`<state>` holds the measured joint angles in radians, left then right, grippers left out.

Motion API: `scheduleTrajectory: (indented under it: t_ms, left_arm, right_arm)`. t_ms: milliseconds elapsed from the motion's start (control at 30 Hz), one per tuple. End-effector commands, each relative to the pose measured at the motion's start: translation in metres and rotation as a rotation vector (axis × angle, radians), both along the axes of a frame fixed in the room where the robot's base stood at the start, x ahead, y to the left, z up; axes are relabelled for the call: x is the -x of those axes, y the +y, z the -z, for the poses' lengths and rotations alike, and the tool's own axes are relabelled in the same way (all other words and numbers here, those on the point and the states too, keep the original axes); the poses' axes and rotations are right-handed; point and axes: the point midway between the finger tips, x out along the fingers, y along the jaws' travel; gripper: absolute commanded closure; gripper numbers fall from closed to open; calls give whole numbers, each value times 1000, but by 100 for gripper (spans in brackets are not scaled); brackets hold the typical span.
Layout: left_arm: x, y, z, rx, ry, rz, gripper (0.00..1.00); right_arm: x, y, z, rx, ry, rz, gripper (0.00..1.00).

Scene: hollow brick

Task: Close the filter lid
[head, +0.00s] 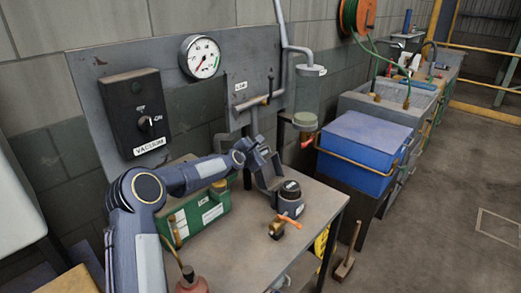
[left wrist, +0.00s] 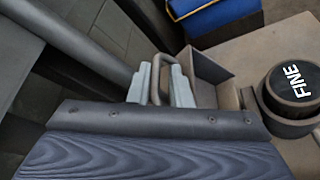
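My left arm reaches in from the left in the head view, and its gripper (head: 258,148) is at the grey open-topped housing (head: 268,178) on the bench, which I take for the filter. In the left wrist view, the pale fingers of the left gripper (left wrist: 161,85) stand apart on both sides of a dark looped handle (left wrist: 158,62). Whether they touch it is hard to tell. The handle looks like part of the lid, whose body I cannot make out clearly. The open housing (left wrist: 210,78) shows right of the fingers. My right gripper is not in view.
A black-topped canister marked FINE (head: 290,196) stands right beside the housing. A green case (head: 200,212) is to the left and a brass valve (head: 284,226) in front. A pipe assembly (head: 305,90) hangs behind; a blue box (head: 362,145) stands to the right.

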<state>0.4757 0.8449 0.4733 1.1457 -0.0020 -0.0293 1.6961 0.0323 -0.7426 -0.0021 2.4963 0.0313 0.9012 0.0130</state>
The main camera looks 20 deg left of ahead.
Motion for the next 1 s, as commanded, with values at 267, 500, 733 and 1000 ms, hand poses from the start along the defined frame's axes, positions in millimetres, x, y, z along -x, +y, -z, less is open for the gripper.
scheduleTrajectory:
  t_ms: [267,500,733,1000]
  left_arm:
    - [0,0,0,-1,1,1,99]
    - [1,-1,3,1,6,4,100]
    - [1,-3,5,-1,9,7,100]
    - [2,-5,6,-8,10,9,100]
  right_arm:
    - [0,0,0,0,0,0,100]
    - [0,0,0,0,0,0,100]
    - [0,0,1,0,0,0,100]
    - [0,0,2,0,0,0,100]
